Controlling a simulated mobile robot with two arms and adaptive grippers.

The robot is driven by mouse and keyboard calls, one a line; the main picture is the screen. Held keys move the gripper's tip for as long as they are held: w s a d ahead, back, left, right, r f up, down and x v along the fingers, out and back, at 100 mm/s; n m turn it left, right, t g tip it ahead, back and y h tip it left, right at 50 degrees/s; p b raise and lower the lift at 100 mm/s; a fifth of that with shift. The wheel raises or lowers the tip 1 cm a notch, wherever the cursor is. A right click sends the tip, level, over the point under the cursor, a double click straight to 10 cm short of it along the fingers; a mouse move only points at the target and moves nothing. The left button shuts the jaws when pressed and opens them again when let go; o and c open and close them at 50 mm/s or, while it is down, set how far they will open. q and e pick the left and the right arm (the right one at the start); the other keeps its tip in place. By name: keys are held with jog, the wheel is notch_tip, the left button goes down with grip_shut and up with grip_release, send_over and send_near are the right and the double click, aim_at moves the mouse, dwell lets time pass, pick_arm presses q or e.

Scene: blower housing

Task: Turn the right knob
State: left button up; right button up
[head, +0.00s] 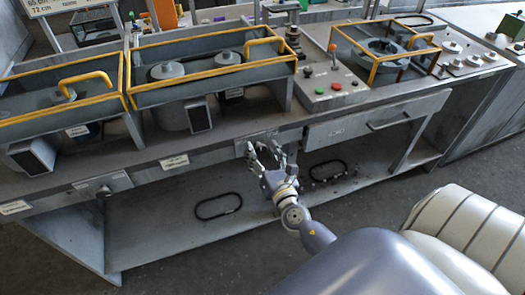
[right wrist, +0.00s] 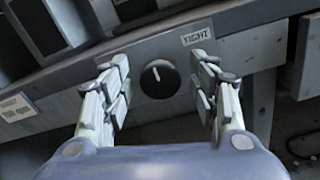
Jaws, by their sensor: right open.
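The right knob (right wrist: 160,79) is a round black dial with a white pointer mark, set in a grey plate on the bench's front face. A label (right wrist: 195,36) reading roughly "RIGHT" sits above it and to the right. My right gripper (head: 267,152) is open in front of the bench front. In the right wrist view its fingers stand to the left and right of the knob, with visible gaps on both sides. In the head view the gripper hides the knob, or it is too small to make out. My left gripper is not in view.
Another knob (head: 103,190) sits on the bench front at the left. Yellow-railed housings (head: 205,65) and a button panel (head: 335,90) stand on top. A drawer handle (head: 388,122) is to the right. A lower shelf (head: 165,240) holds a black ring (head: 218,206).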

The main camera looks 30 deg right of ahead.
jog(key=c, duration=1.1)
jog(key=shift+o, duration=0.2)
jog(key=shift+f+m+b, duration=0.15)
jog(key=shift+m+b, duration=0.8)
jog(key=shift+m, duration=0.35)
jog(key=m+b, duration=0.1)
jog(key=m, duration=0.2)
jog(key=shift+d+b, duration=0.15)
jog(key=shift+b, duration=0.25)
jog(key=m+b, duration=0.1)
jog(key=m, duration=0.2)
jog(key=shift+m+b, duration=0.3)
jog(key=shift+m, duration=1.3)
